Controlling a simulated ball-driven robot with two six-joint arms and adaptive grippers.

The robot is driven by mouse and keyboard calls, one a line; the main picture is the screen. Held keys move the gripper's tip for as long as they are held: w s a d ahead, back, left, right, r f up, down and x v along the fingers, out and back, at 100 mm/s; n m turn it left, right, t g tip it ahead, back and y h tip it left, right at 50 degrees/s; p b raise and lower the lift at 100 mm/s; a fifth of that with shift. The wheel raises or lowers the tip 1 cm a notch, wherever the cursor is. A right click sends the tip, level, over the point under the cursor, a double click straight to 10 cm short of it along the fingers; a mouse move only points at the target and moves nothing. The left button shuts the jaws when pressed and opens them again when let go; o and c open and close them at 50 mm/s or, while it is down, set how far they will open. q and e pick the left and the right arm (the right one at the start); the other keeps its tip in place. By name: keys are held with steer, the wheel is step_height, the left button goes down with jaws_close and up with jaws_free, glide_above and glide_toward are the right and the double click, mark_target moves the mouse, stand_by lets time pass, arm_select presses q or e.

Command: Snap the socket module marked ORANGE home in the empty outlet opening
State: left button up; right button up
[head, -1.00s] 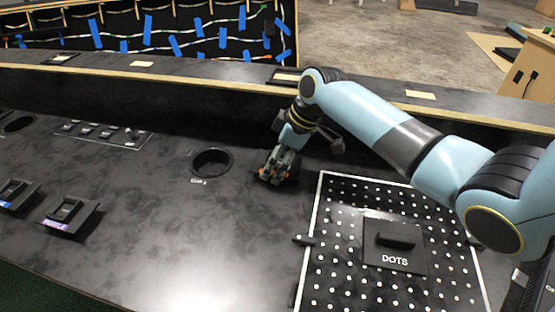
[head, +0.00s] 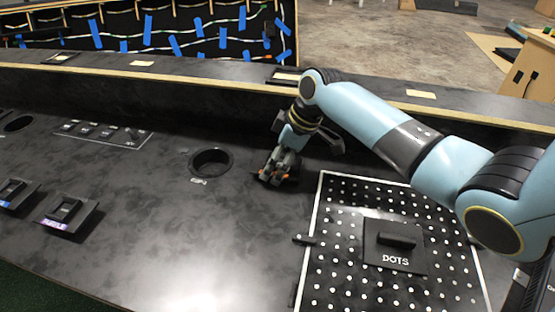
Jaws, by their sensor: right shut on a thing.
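My right gripper (head: 275,176) points down at the black console top, right of a round hole. It is shut on a small dark thing, probably the socket module, mostly hidden by the fingers. Small orange patches show at the fingertips, but no marking can be read. A dark edge shows on the console around the fingertips; I cannot tell whether it is the module or the rim of the outlet opening, or how the module sits in it. My left gripper is not in view.
A round black-rimmed hole (head: 211,162) lies just left of the gripper. Two dark switch modules (head: 68,211) with coloured labels sit at far left. A dotted panel (head: 340,240) with a DOTS plate (head: 395,260) is at right. The front middle of the console is clear.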

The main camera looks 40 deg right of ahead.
steer(key=shift+f, duration=0.4)
stand_by(0.7)
steer(key=o, duration=1.3)
steer(key=v, duration=1.2)
steer(key=shift+s+f, duration=0.1)
